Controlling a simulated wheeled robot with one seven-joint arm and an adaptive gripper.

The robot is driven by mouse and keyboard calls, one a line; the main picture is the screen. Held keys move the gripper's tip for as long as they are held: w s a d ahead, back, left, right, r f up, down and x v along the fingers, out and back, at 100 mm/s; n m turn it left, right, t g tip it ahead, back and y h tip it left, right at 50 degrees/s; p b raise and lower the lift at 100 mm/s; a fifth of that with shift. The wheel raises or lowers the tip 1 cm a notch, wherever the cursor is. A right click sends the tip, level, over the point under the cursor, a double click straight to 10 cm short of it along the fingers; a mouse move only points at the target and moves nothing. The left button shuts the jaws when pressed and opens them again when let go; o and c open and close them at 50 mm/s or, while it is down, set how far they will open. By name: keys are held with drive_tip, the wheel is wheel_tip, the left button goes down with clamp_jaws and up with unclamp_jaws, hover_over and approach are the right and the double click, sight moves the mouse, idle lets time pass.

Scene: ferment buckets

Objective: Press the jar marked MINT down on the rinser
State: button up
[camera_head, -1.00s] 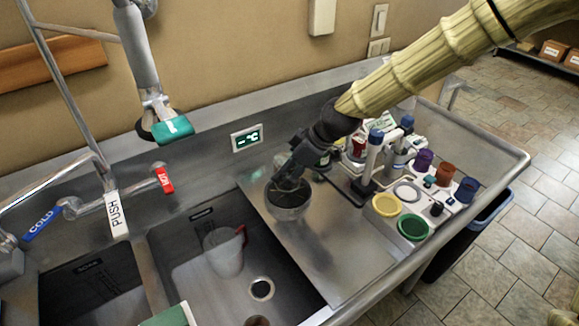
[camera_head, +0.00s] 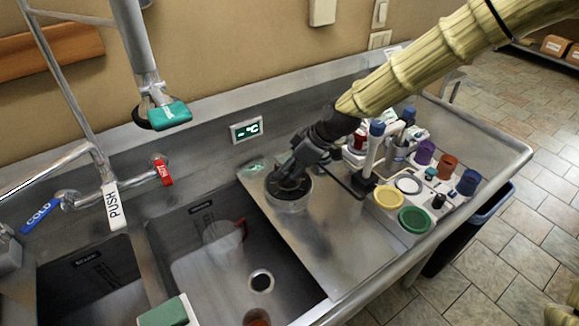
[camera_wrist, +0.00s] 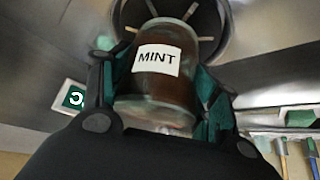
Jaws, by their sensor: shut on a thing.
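The jar marked MINT (camera_wrist: 158,85) is brown with a white label and sits between the fingers of my gripper (camera_wrist: 160,95) in the wrist view. My gripper is shut on it. The rinser (camera_wrist: 195,15), a dark round bowl with light spokes, lies just beyond the jar's far end. In the head view my gripper (camera_head: 292,178) points down over the rinser (camera_head: 290,206) on the steel drainboard. The jar cannot be made out clearly there. Whether the jar touches the spokes cannot be told.
Sink basins (camera_head: 195,255) lie to the left, one with a cup in it. A caddy with bottles, a yellow lid (camera_head: 388,197) and a green lid (camera_head: 415,220) stands to the right. The drainboard (camera_head: 335,245) in front of the rinser is clear.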

sight(283, 156)
drive_tip(key=shift+f+b, duration=0.4)
drive_tip(key=shift+f, duration=0.65)
idle(2.1)
drive_tip(key=shift+r, duration=0.15)
drive_tip(key=shift+r+p, duration=2.6)
drive_tip(key=shift+r, duration=1.3)
